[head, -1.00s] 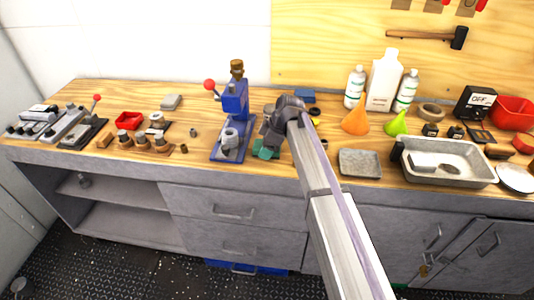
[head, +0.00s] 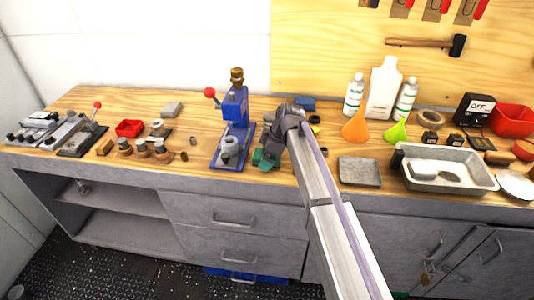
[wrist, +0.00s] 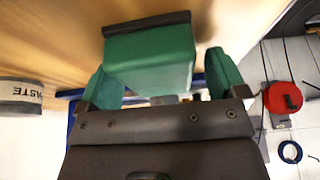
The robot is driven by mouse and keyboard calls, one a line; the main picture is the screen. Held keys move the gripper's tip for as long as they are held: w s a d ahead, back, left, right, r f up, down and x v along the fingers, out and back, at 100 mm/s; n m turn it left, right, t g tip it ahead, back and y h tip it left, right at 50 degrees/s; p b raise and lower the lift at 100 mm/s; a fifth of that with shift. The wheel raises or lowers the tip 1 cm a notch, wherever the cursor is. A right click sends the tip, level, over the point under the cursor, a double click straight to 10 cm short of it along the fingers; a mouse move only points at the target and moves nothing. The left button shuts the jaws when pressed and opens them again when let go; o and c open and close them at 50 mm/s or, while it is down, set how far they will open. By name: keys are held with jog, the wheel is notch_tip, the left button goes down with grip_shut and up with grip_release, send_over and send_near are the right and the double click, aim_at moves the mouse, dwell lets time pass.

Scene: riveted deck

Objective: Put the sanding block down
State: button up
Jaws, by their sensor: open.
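The sanding block appears in the wrist view as a green block (wrist: 150,62) with a dark strip along its far edge. It lies between the green fingertips of my gripper (wrist: 165,82). A gap shows between the block and the right finger; the left finger overlaps the block's edge in the picture, so contact there is unclear. My gripper is open. In the head view my gripper (head: 267,157) is low over the bench, just right of the blue press. The block cannot be told apart from the green fingers there.
The blue press (head: 235,105) stands close on the left of my gripper. A grey tray (head: 360,171) lies to the right, then a metal basin (head: 478,181). An orange funnel (head: 355,127) and bottles stand behind. Bare wooden bench (head: 200,170) shows left of the press.

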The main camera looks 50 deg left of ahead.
jog(key=p+v, duration=0.9)
jog(key=v, duration=0.2)
jog(key=shift+w, duration=0.1)
jog(key=shift+a+f, duration=0.1)
jog(key=shift+f, duration=0.05)
jog(key=w+d+m+t, duration=0.1)
jog(key=w+d+m, duration=0.35)
jog(key=d, duration=0.95)
jog(key=w+d+m+t+h, duration=0.1)
jog(key=w+d+m, duration=0.35)
jog(key=d, duration=0.85)
jog(key=w+d+m+t, duration=0.1)
jog(key=w+d+m, duration=0.35)
jog(key=d, duration=0.95)
jog(key=s+d+m, duration=0.3)
jog(key=d+m, duration=0.1)
jog(key=d, duration=0.6)
jog(key=s+d+m+h, duration=0.1)
jog(key=s+d+m, duration=0.3)
jog(key=d, duration=0.6)
jog(key=s+d+f+m+h, duration=0.1)
jog(key=s+d+m, duration=0.2)
jog(key=d, duration=0.7)
jog(key=shift+s+m, duration=0.35)
jog(key=shift+m, duration=0.8)
jog(key=shift+o, duration=0.4)
jog(key=shift+f, duration=0.1)
